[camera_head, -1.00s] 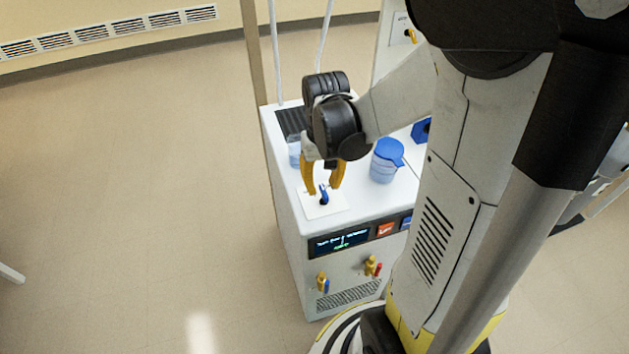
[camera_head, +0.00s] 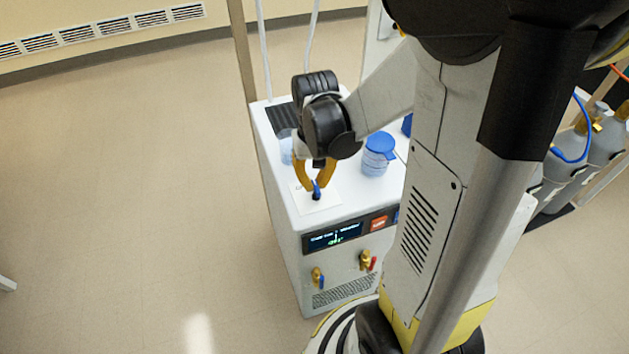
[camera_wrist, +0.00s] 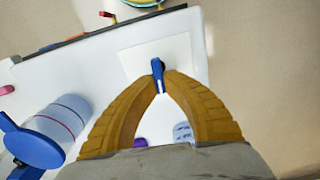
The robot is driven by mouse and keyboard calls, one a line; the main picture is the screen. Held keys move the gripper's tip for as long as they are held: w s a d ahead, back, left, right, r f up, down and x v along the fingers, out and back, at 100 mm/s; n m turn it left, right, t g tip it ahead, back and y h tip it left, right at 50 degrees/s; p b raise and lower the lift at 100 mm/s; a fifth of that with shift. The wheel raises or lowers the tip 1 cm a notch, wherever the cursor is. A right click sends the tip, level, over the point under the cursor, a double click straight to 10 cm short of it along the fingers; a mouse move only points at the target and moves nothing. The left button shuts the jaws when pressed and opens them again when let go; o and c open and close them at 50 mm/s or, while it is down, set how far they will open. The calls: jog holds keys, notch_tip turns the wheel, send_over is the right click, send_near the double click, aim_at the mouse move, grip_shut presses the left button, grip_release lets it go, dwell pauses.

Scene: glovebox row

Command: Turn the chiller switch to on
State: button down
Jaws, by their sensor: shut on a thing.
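The chiller (camera_head: 290,245) is a white box with a dark display on its front. Its blue switch lever (camera_head: 317,190) stands on a white plate (camera_head: 300,203) on the chiller's top, near the front edge. My gripper (camera_head: 316,184) has yellow fingers pointing down from above, with their tips closed on the lever. In the wrist view the blue lever (camera_wrist: 157,68) sits between the two fingertips, its far end showing past them. The plate's markings are too small to read.
A blue-lidded clear container (camera_head: 377,155) stands on the chiller's top right of my gripper, and a clear vessel (camera_head: 286,150) is behind the gripper at left. Brass valves (camera_head: 366,261) stick out of the front. Gas cylinders (camera_head: 570,170) stand at right. Floor at left is free.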

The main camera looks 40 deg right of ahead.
jog(key=shift+s+d+m, duration=0.1)
jog(key=shift+m, duration=1.2)
jog(key=shift+s+d+m, duration=0.1)
jog(key=shift+m, duration=1.2)
jog(key=c, duration=1.5)
grip_release()
notch_tip(320, 180, up, 12)
